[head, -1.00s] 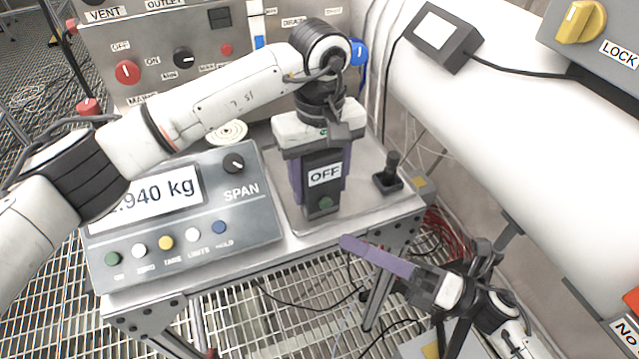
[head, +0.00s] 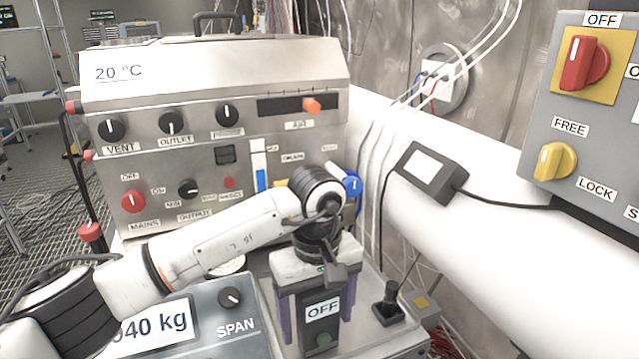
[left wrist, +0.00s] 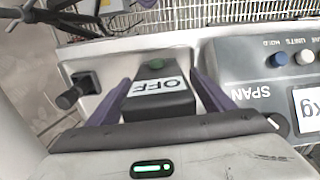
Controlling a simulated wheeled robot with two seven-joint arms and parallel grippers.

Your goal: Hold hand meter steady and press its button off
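The hand meter (head: 321,326) is a dark upright block with an OFF label or display and a green button (head: 323,340) below it. It stands on the steel bench top, beside the scale. My left gripper (head: 318,305) comes down over it, with one purple finger on each side. Narrow gaps show between the fingers and the meter, so the gripper looks open around it. In the left wrist view the meter (left wrist: 158,92) lies between the two spread fingers, its green button (left wrist: 156,64) clear of them. My right gripper is not identifiable in the current views.
The scale (head: 235,325) stands left of the meter. A small joystick (head: 388,302) stands on its right. A steel control cabinet (head: 215,75) rises behind. A white pipe (head: 480,240) and a grey switch box (head: 590,130) bound the right side.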

